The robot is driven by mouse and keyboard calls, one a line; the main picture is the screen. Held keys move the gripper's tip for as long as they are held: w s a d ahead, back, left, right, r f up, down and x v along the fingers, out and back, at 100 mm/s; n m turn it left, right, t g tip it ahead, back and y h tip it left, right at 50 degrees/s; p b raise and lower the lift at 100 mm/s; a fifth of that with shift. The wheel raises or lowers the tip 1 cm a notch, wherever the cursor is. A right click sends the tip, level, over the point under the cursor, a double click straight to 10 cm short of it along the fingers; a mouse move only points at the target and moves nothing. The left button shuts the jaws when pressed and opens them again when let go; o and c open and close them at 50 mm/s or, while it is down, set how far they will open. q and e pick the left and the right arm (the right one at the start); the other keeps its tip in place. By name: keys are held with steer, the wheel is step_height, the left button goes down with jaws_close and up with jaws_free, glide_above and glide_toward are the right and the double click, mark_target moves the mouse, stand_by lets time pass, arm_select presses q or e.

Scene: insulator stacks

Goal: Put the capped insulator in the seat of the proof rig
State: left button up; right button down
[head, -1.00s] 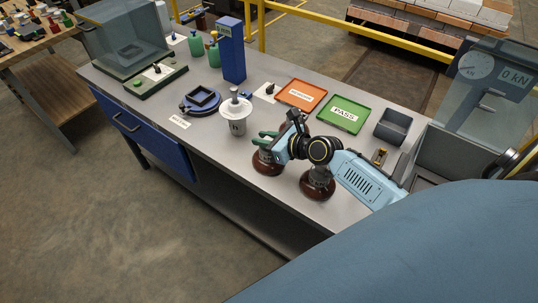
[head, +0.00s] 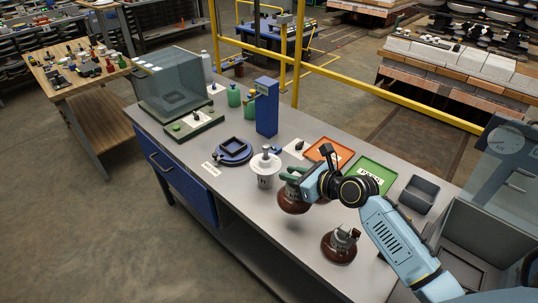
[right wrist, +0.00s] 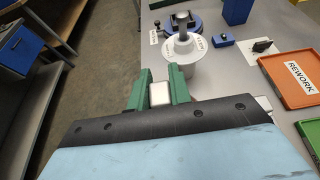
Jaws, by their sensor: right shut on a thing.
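My right gripper (head: 291,182) is shut on a brown insulator (head: 291,203) with a grey metal top. It holds the insulator by this top, apparently just above the bench. In the right wrist view a pale piece (right wrist: 160,94) sits between the green fingers (right wrist: 158,88); the brown shell is hidden there. A second brown insulator (head: 339,247) with grey metal fittings stands on the bench to the right. The proof rig, with a gauge (head: 510,143) and clear shield (head: 512,170), is at the right edge; its seat cannot be made out. My left gripper is not in view.
Behind are a blue round fixture (head: 234,157) and blue post (head: 267,108). Orange (head: 322,147) and green (head: 384,174) trays and a grey bin (head: 419,193) lie rightward.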

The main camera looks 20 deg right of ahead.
mark_target(284, 195)
steer(key=shift+r, duration=0.55)
step_height(284, 195, up, 8)
steer(key=p, duration=0.9)
steer(key=s+a+n+g+y+b, duration=0.4)
steer(key=s+a+n+y+b, duration=0.2)
steer(key=b, duration=0.7)
steer(key=shift+s+a+r+n, duration=0.3)
steer(key=shift+s+a, duration=0.15)
steer(key=shift+a, duration=0.8)
steer(key=shift+m+t+h, duration=1.8)
steer(key=shift+m+h, duration=0.5)
steer(key=shift+m, duration=0.4)
